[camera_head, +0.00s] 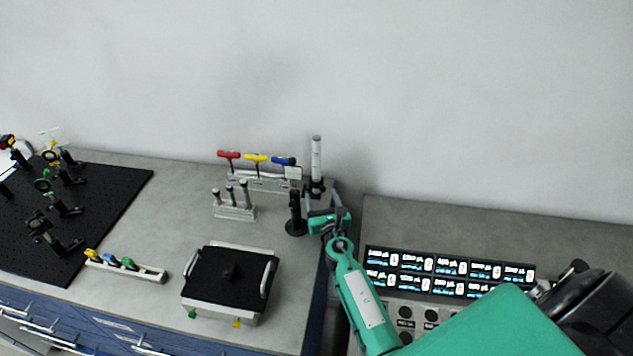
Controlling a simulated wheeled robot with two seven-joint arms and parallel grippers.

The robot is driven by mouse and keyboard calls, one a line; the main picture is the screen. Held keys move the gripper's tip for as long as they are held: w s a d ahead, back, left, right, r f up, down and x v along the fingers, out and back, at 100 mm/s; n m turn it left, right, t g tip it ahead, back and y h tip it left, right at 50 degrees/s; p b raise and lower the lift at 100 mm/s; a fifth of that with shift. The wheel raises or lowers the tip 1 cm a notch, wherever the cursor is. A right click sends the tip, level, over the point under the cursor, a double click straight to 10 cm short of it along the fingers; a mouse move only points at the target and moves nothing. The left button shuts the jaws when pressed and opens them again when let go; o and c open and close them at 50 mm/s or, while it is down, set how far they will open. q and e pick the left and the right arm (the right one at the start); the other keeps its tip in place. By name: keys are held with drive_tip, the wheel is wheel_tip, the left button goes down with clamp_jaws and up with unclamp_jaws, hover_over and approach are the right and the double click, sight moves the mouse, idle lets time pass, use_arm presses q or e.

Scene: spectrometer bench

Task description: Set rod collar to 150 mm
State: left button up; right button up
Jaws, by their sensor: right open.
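A light upright rod (316,158) stands at the back of the bench. A dark collar (316,186) sits around its lower visible part. Scale marks on the rod are too small to read. My right gripper (319,200) is at the rod, just below or beside the collar. Its fingers are open, and I cannot tell whether they touch the collar. The rod's foot is hidden behind my gripper and green wrist. My left gripper is not in view.
A black post (295,215) on a round base stands close left of my gripper. A rack of T-handled drivers (263,181) and a post holder (235,211) stand further left. A black-topped box (231,277) is in front. A display panel (450,272) is at the right.

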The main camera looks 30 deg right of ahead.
sight(318, 188)
drive_tip(key=x, duration=0.5)
drive_tip(key=shift+w+b, duration=0.3)
drive_tip(key=shift+w, duration=0.05)
drive_tip(key=shift+x, duration=0.85)
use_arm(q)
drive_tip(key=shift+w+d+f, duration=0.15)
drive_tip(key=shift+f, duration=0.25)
use_arm(e)
drive_tip(key=shift+s, duration=0.1)
